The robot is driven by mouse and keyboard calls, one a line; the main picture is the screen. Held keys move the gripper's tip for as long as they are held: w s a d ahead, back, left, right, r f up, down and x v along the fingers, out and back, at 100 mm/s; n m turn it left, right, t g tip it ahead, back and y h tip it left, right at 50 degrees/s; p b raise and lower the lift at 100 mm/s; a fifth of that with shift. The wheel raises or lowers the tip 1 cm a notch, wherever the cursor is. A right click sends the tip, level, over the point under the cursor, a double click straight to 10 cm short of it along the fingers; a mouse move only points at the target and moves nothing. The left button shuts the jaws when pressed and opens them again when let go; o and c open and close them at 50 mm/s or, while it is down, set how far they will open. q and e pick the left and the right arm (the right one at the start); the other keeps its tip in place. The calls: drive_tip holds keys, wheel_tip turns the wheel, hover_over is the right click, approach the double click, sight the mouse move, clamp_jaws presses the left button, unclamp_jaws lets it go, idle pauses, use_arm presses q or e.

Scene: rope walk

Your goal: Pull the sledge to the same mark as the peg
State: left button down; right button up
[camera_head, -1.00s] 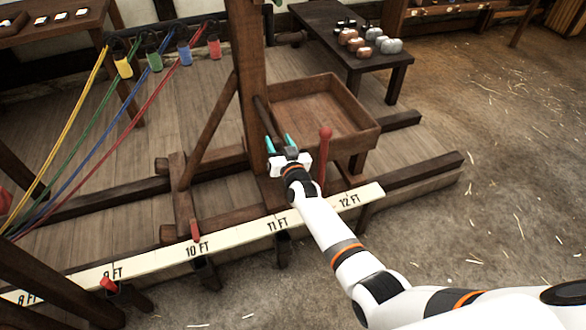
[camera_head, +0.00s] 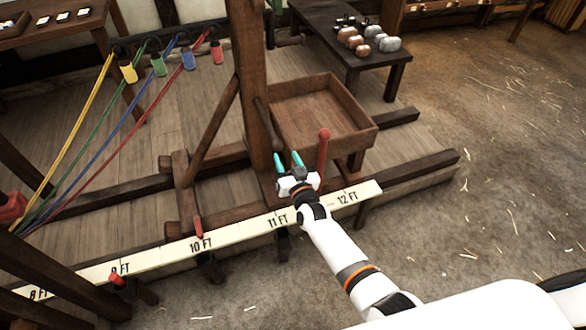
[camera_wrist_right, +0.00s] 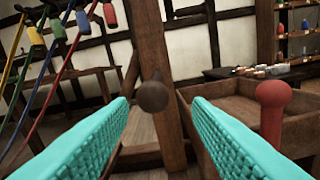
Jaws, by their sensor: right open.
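The sledge is a wooden frame with a thick upright post (camera_head: 250,80) and an open tray (camera_head: 345,95). A dark handle (camera_head: 264,122) with a round knob is at its post; the knob (camera_wrist_right: 152,96) shows beyond my fingers in the right wrist view. A tall red-headed rod (camera_head: 323,160) stands beside the tray. A pale scale board (camera_head: 235,235) runs along the front, marked in feet. One small red peg (camera_head: 198,228) is at 10 FT, another (camera_head: 116,279) near 9 FT. My right gripper (camera_head: 288,158) is open and empty, just short of the knob. My left gripper is not in view.
Yellow, green, blue and red ropes (camera_head: 130,127) slope down to the left from coloured weights. A dark table (camera_head: 330,25) with several metal weights stands behind the tray. Dark timbers (camera_head: 60,280) cross the lower left. The floor (camera_head: 500,180) at right is clear.

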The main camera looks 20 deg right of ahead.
drive_tip(key=s+p, duration=0.2)
drive_tip(key=s, duration=0.2)
drive_tip(key=shift+s+d, duration=0.15)
drive_tip(key=shift+s, duration=0.1)
drive_tip(key=shift+c, duration=0.2)
idle(0.3)
